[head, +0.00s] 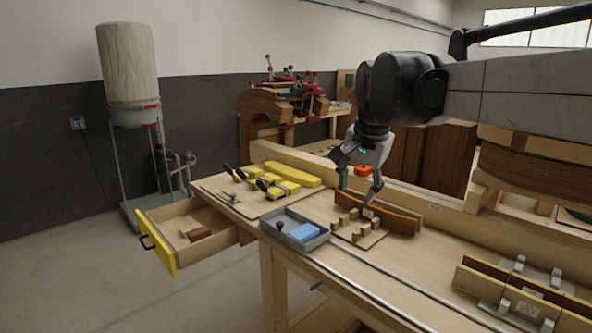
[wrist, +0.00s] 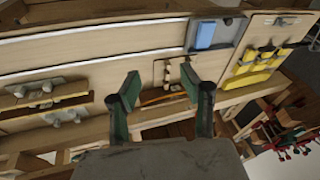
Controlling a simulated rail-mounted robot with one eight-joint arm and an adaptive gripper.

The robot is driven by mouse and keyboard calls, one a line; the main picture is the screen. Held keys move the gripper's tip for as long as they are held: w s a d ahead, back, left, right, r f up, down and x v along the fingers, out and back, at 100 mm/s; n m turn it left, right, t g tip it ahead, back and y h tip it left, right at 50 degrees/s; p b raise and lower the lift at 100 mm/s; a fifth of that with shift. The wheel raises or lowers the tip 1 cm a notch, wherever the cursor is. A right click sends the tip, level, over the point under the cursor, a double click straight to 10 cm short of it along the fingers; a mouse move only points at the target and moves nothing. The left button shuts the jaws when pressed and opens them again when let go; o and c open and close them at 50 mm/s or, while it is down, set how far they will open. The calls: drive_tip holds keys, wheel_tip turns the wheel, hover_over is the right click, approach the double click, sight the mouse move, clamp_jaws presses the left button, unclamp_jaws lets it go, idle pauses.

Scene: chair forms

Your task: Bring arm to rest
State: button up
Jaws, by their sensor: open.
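My gripper (head: 360,186) is open above the workbench, over the curved wooden form on its small board. In the wrist view my gripper (wrist: 163,92) shows two green-edged fingers spread apart with nothing held between them. The curved form (head: 391,216) is a brown bent strip with several small wooden blocks beside it, and it shows partly between the fingers in the wrist view (wrist: 163,97). In the head view the fingertips overlap the left end of the form; I cannot tell whether they touch it.
A grey tray (head: 272,232) with a blue block (head: 304,232) lies left of the form. Yellow clamps (head: 280,189) lie on a board behind it. An open drawer (head: 157,253) juts out left. Another wooden form (head: 508,294) sits front right. The bench front is clear.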

drive_tip(key=s+d+f+n+t, duration=0.1)
drive_tip(key=s+d+f+n, duration=0.2)
drive_tip(key=s+f, duration=0.5)
drive_tip(key=s+d+f+n+t, duration=0.2)
drive_tip(key=s+d+f+n, duration=0.2)
drive_tip(key=s+f, duration=0.5)
drive_tip(key=s, duration=0.8)
drive_tip(key=shift+s+h, duration=0.2)
drive_tip(key=shift+h, duration=0.1)
